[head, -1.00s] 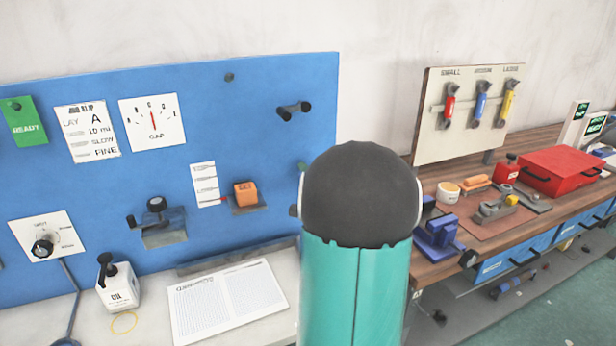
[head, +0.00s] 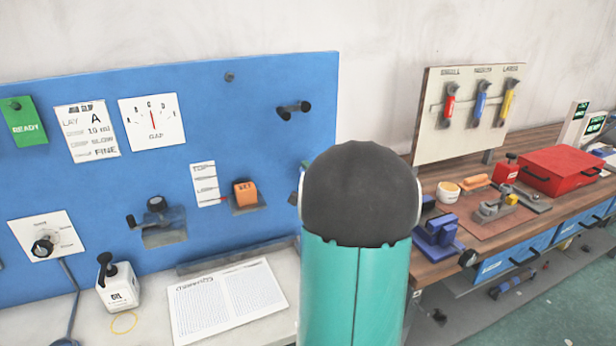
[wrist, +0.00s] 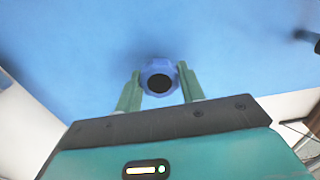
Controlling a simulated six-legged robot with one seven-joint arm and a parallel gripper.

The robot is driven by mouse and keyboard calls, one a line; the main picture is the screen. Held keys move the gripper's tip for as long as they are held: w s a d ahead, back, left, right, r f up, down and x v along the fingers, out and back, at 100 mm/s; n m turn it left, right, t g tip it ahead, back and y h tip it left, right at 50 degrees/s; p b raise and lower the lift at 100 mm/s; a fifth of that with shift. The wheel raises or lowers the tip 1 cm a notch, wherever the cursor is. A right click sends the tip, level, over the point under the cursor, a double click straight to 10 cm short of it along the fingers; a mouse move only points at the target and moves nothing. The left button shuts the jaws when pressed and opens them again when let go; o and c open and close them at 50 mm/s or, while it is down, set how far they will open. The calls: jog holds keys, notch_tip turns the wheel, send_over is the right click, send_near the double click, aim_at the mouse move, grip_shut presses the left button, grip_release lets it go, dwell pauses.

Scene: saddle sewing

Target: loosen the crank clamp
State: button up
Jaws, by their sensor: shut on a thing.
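In the wrist view, a blue faceted knob (wrist: 160,66) with a dark round centre stands out from the blue board. I take it for the crank clamp's knob, but no label shows. My gripper (wrist: 159,78) is shut on it, with one green finger on each side. In the head view, my dark and teal arm covers this part of the board, so the knob and the fingers are hidden there.
The blue board (head: 240,110) carries a black peg (head: 293,110), a bracket with a black knob (head: 160,220) and an orange block (head: 245,193). A wooden bench (head: 465,208) with tools stands right.

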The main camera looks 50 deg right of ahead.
jog(key=o, duration=1)
jog(key=v, duration=1.3)
jog(key=shift+s+a, duration=0.2)
jog(key=shift+s, duration=0.1)
